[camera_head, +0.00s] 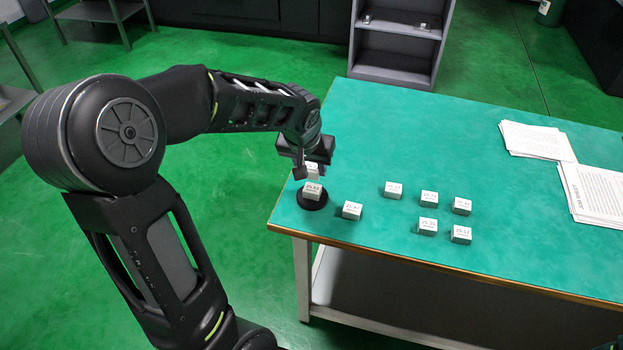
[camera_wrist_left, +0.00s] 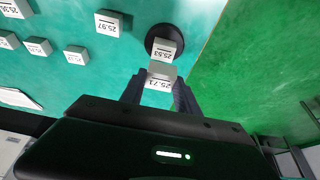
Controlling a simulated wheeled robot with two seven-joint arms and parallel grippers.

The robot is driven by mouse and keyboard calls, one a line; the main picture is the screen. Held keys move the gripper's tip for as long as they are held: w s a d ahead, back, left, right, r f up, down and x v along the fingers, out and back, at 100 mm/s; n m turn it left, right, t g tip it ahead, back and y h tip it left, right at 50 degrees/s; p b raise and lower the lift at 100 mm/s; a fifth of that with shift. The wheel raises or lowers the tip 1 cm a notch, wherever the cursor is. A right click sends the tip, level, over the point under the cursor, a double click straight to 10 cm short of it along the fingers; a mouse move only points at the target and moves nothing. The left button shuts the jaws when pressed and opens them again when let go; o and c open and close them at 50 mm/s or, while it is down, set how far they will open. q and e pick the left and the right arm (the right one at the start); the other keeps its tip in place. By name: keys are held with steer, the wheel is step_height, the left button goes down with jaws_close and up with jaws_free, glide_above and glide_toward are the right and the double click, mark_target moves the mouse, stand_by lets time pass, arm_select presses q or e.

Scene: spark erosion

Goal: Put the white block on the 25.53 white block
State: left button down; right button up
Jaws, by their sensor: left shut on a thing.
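The white block marked 25.53 (camera_wrist_left: 164,48) sits on a round black base (camera_wrist_left: 150,36) near the table's left corner; the block (camera_head: 312,189) and base (camera_head: 312,204) also show in the head view. My left gripper (camera_head: 308,170) is shut on another white block, marked 25.71 (camera_wrist_left: 161,78). In the head view this held block (camera_head: 312,168) is partly hidden by the gripper and appears just behind and above the 25.53 block. In the left wrist view the fingers (camera_wrist_left: 160,95) sit on either side of it. I cannot tell whether the two blocks touch.
A white block marked 25.97 (camera_wrist_left: 108,23) stands right of the base in the head view (camera_head: 352,210). Several more white blocks (camera_head: 428,226) stand farther right on the green table (camera_head: 400,140). Paper stacks (camera_head: 535,140) lie at the right. A grey shelf (camera_head: 395,65) stands behind.

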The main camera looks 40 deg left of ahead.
mark_target(310, 174)
arm_select(q)
steer(key=shift+f, duration=0.4)
steer(key=shift+f, duration=1.9)
steer(key=shift+f+b, duration=0.15)
steer(key=shift+b, duration=0.15)
steer(key=c, duration=0.9)
jaws_free()
steer(key=shift+r, duration=0.5)
steer(key=v, duration=1.1)
steer(key=shift+s+d+r+p, duration=0.1)
steer(key=shift+s+r+p, duration=0.05)
steer(key=shift+s+p, duration=0.15)
